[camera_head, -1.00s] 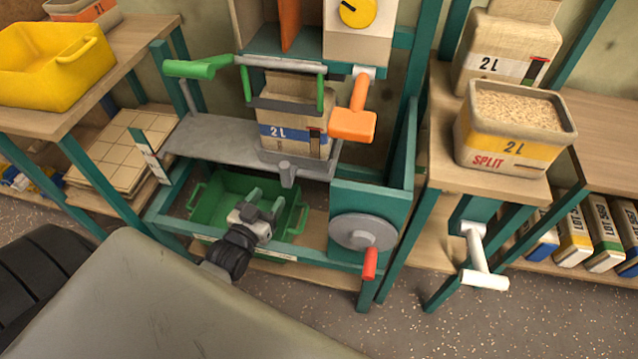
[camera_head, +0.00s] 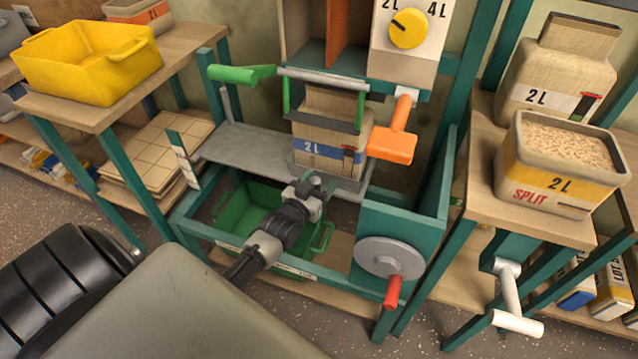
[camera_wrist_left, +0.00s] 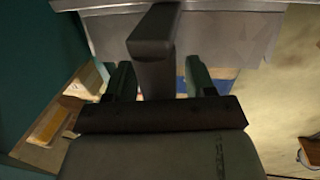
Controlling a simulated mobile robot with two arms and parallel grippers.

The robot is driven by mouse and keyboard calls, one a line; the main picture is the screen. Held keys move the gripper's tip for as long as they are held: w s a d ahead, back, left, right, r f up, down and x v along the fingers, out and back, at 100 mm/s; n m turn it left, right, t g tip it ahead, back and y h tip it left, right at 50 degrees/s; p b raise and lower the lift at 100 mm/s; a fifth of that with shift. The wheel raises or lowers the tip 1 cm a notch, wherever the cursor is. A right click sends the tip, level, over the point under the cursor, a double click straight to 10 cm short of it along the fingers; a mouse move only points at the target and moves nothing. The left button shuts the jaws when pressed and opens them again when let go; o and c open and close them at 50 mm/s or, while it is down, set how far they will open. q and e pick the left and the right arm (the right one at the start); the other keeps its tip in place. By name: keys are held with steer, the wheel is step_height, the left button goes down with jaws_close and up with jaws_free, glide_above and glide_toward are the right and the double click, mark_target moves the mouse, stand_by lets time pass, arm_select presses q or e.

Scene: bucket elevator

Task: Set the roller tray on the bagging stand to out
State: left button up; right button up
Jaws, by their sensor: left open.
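The roller tray (camera_head: 245,148) is a flat grey metal plate on the teal bagging stand. A "2L" paper bag (camera_head: 325,148) with a blue band stands on its right part. My left gripper (camera_head: 312,184) is at the tray's front edge, below the bag, and hides the tray's grip there in the head view. In the left wrist view the open fingers (camera_wrist_left: 160,80) stand on either side of a dark grey grip (camera_wrist_left: 154,45) that juts from the tray edge (camera_wrist_left: 225,30). Gaps show beside the grip. My right gripper is not in view.
A green bin (camera_head: 245,212) sits below the tray. An orange lever (camera_head: 393,143) is right of the bag, and a green lever (camera_head: 240,74) is at upper left. A grey crank wheel (camera_head: 392,257) with a red handle is at lower right. A table (camera_head: 515,196) stands farther right.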

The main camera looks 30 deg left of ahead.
arm_select(q)
steer(key=shift+c, duration=0.3)
jaws_close()
steer(key=shift+a, duration=0.1)
